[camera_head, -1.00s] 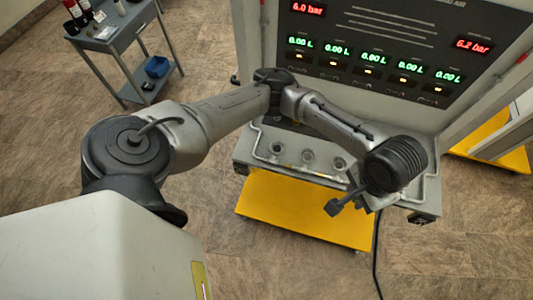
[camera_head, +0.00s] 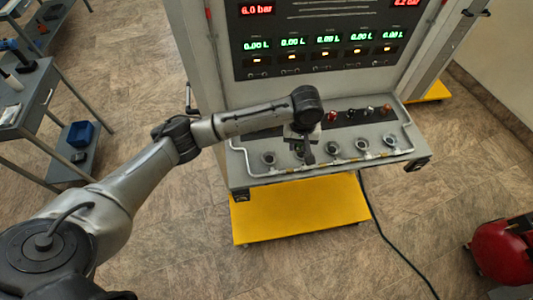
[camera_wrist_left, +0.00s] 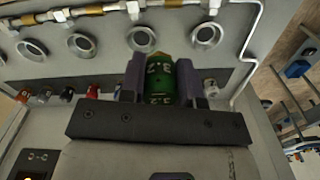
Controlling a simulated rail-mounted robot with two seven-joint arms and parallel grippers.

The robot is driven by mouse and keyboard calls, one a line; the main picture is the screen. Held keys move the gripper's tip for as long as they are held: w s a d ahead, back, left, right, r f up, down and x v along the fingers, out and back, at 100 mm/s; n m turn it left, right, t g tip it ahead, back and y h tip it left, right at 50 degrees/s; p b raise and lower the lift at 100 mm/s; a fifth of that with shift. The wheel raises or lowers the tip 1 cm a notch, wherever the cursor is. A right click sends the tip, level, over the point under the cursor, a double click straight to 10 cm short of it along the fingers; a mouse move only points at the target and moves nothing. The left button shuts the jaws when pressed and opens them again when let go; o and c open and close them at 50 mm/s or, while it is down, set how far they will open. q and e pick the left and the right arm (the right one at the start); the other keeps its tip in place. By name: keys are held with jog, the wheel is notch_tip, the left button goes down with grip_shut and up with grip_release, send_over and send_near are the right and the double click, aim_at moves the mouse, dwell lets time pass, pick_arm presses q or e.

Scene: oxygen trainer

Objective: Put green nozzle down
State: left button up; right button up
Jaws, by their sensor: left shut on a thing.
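My left gripper (camera_head: 305,146) is above the shelf of the trainer cabinet, near the row of round ports. In the head view the gripper and wrist mostly hide the nozzle. I cannot tell whether it touches the shelf. Several other nozzles, including a red one (camera_head: 332,115) and an orange-topped one (camera_head: 387,107), stand on the shelf to the right of my wrist. My right gripper is not in view.
The ports, such as one at the right (camera_head: 389,140), line the shelf front behind a metal pipe rail (camera_head: 258,174). The display panel (camera_head: 320,45) rises behind. A yellow base (camera_head: 300,210) sits below. A cart (camera_head: 30,100) stands left, a red object (camera_head: 503,250) lower right.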

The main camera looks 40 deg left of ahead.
pick_arm(q)
send_over(269, 159)
notch_tip(269, 159, down, 5)
jog(key=shift+f, duration=2.15)
jog(key=shift+d+f+p, duration=0.1)
jog(key=shift+f+p, duration=0.3)
jog(key=shift+f, duration=0.2)
jog(key=o, duration=0.8)
jog(key=shift+o, duration=0.7)
jog(key=shift+f, duration=0.1)
